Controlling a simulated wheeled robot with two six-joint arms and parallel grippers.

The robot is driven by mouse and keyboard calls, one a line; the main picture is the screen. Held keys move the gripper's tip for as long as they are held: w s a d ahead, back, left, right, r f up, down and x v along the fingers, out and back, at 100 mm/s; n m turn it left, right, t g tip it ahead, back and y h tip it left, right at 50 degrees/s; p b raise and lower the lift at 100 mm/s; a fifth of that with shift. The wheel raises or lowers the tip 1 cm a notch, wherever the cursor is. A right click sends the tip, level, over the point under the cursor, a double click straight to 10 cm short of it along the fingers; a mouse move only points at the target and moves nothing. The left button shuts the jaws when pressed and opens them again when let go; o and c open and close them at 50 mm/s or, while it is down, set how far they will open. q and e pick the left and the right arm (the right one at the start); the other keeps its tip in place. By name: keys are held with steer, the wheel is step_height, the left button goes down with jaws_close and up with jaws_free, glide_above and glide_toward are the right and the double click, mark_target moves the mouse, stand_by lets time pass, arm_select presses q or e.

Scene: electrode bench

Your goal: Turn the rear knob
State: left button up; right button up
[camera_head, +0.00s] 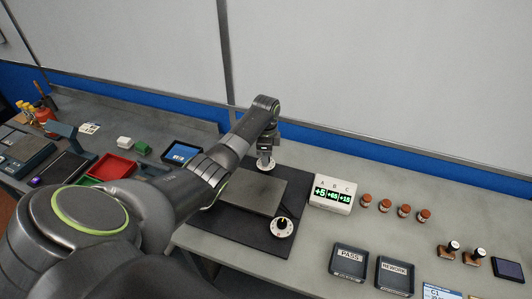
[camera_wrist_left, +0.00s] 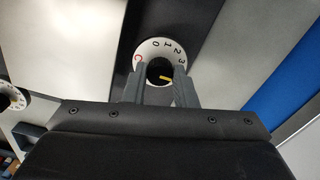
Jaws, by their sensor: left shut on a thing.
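The rear knob (camera_head: 265,164) stands at the back of the dark mat, with a white dial ring around it. In the left wrist view its black cap with a yellow pointer line (camera_wrist_left: 165,78) sits inside the white ring, which carries black digits and one red mark. My left gripper (camera_head: 266,152) comes down over this knob from above. In the wrist view my left gripper's fingers (camera_wrist_left: 158,84) are on either side of the cap, shut on it. The yellow line points right, toward the 3 side. My right gripper is not in view.
A second white-ringed knob (camera_head: 282,227) sits at the mat's front right, beside a grey plate (camera_head: 254,192). A white display box (camera_head: 332,194) with green numbers stands right of the mat. Brown-capped vials, PASS (camera_head: 349,262) and REWORK (camera_head: 395,275) trays lie further right.

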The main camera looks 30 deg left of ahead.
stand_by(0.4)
arm_select(q)
steer(key=o, duration=1)
step_height(320, 180, up, 17)
steer(key=p, duration=0.2)
steer(key=shift+r+p, duration=0.2)
steer(key=shift+p, duration=0.2)
